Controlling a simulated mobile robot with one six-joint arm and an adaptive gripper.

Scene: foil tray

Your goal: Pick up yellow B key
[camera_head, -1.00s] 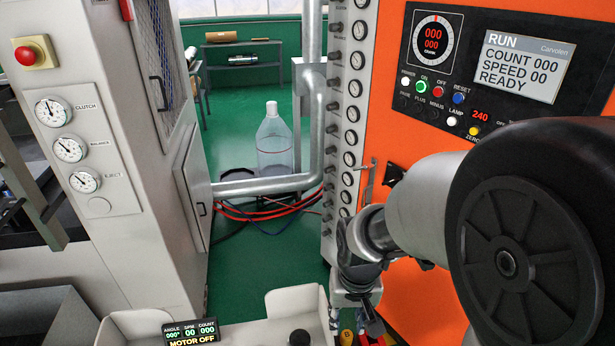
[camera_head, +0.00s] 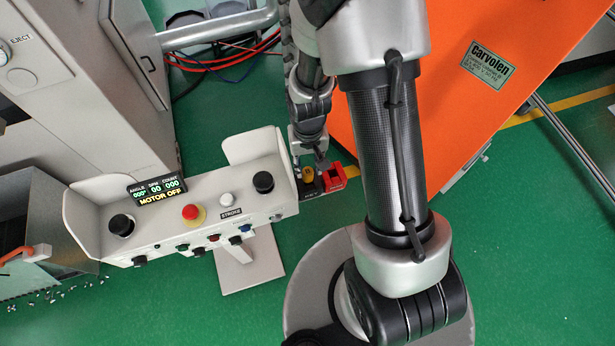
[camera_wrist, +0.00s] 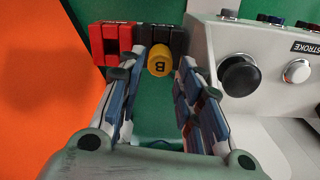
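The yellow B key (camera_wrist: 159,62) is a round yellow piece with a black "B" on its face, seated in a dark holder (camera_wrist: 177,36). It also shows as a small yellow spot in the head view (camera_head: 308,174), just below my gripper (camera_head: 309,155). In the wrist view my gripper (camera_wrist: 163,76) is open, with one finger on each side of the key near the fingertips. Narrow gaps seem to show between the fingers and the key. Whether either finger touches it I cannot tell.
A red block (camera_head: 333,179) stands beside the key holder. The grey control console (camera_head: 205,210), with black knobs and a red button (camera_head: 192,212), is close on the left. An orange machine (camera_head: 430,110) stands on the right. Green floor lies below.

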